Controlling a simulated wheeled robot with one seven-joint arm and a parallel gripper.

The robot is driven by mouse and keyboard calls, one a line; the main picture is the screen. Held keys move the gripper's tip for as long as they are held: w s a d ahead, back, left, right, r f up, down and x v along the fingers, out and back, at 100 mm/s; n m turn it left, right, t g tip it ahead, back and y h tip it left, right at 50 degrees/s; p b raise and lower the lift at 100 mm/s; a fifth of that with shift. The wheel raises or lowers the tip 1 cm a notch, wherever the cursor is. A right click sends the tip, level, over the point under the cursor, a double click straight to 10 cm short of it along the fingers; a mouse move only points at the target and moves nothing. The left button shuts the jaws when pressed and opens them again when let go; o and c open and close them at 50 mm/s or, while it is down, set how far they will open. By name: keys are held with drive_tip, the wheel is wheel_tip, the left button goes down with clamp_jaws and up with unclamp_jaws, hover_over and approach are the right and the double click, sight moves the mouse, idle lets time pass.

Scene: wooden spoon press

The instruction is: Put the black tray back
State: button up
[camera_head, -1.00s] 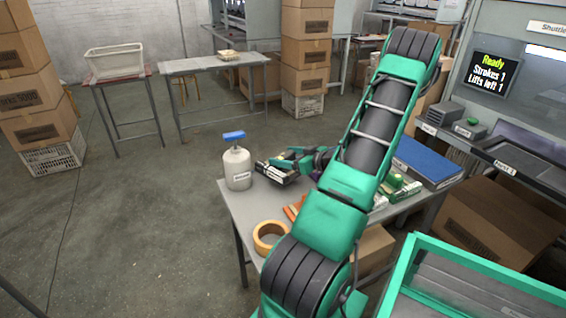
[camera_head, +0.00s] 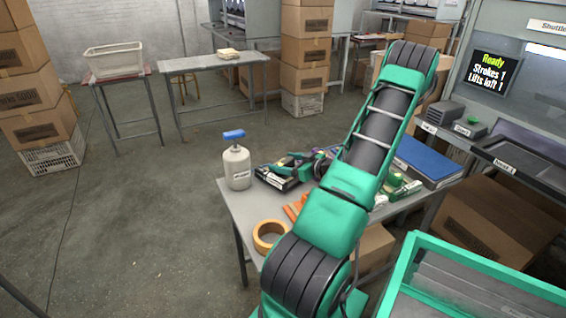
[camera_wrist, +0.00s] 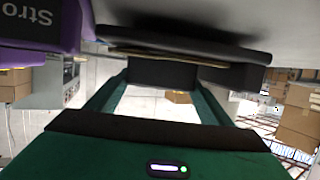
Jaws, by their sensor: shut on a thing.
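The black tray (camera_head: 268,179) is at the far left corner of the near grey table, right of the white bottle. My gripper (camera_head: 296,166) reaches it from the right and is shut on it. In the wrist view the black tray (camera_wrist: 190,42) spans the top of the picture. The green fingers of my gripper (camera_wrist: 165,85) meet its dark block. My arm hides part of the table. I cannot tell whether the tray rests fully on the table.
The white bottle with a blue cap (camera_head: 236,166) stands close left of the tray. A tape roll (camera_head: 270,237) lies at the near left edge. A blue binder (camera_head: 426,162) and green items (camera_head: 399,187) lie right of my arm. A purple object (camera_wrist: 40,35) shows in the wrist view.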

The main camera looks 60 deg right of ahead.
drive_tip(key=o, duration=1.4)
drive_tip(key=shift+r, duration=0.1)
